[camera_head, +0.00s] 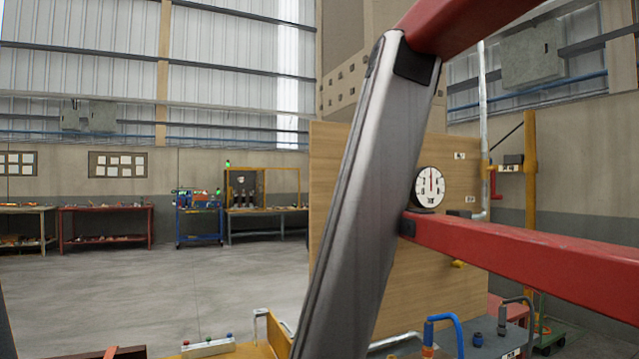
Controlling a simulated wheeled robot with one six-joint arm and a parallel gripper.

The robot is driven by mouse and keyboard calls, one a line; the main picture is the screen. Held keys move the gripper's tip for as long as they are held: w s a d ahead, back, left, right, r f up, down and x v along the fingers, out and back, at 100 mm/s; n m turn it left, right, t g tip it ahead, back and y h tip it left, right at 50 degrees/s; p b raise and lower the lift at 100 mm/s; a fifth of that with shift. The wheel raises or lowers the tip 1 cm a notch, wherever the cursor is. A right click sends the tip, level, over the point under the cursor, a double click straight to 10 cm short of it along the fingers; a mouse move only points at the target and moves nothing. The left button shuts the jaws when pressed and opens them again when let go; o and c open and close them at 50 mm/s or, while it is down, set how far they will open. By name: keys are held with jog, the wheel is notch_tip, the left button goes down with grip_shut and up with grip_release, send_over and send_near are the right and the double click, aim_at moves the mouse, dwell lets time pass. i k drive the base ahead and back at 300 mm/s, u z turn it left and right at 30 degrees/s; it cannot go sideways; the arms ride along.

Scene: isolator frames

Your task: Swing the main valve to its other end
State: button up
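I cannot tell for certain which part is the main valve. A small yellow handle (457,263) sits low on the wooden panel (335,200), partly behind a red bar. A red handle (494,184) hangs by the grey pipe (483,120) at the panel's right edge. A round white gauge (429,188) with a red needle is fixed on the panel. My gripper does not show in this view.
A large grey metal post (362,190) leans across the middle foreground, joined to red bars (530,258), and hides much of the panel. A bench with blue (446,322) and grey hoses stands low right. Open floor (180,285) lies left.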

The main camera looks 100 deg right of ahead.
aim_at(493, 170)
jog(key=z, duration=4.45)
jog(key=k, duration=0.4)
jog(key=z, duration=0.8)
jog(key=i, duration=1.35)
jog(key=u, duration=0.9)
